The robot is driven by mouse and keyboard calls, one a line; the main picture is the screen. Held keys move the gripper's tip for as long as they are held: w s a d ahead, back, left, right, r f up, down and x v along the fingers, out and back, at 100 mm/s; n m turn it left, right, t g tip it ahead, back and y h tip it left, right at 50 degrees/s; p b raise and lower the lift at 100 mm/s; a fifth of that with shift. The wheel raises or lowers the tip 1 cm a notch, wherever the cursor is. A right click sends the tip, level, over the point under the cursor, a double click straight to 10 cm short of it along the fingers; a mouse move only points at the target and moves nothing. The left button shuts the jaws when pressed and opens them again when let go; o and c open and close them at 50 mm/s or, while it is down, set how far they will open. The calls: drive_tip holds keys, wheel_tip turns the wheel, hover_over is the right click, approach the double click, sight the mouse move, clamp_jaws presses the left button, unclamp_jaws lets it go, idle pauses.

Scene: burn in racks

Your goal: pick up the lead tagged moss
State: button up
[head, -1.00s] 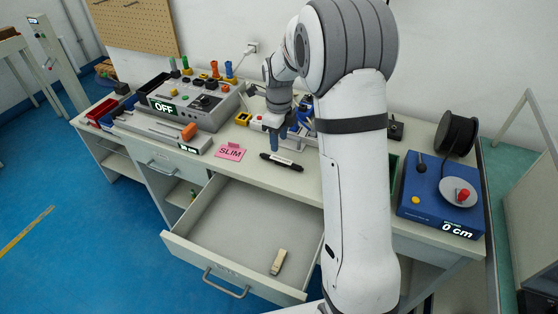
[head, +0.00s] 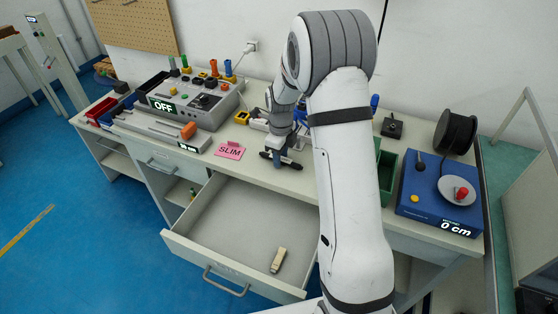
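No tag that reads moss can be made out in the head view. A black, pen-like object (head: 292,165) with a pale band lies on the bench top near its front edge. My arm hides part of the bench behind and to the right of the gripper.
A pink SLIM card (head: 230,150) lies left of my gripper. The drawer (head: 225,215) below stands open with a small beige object (head: 278,260) inside. A grey OFF console (head: 190,108), a green bin (head: 388,165) and a blue 0 cm winder (head: 430,205) stand on the bench.

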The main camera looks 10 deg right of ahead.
clamp_jaws()
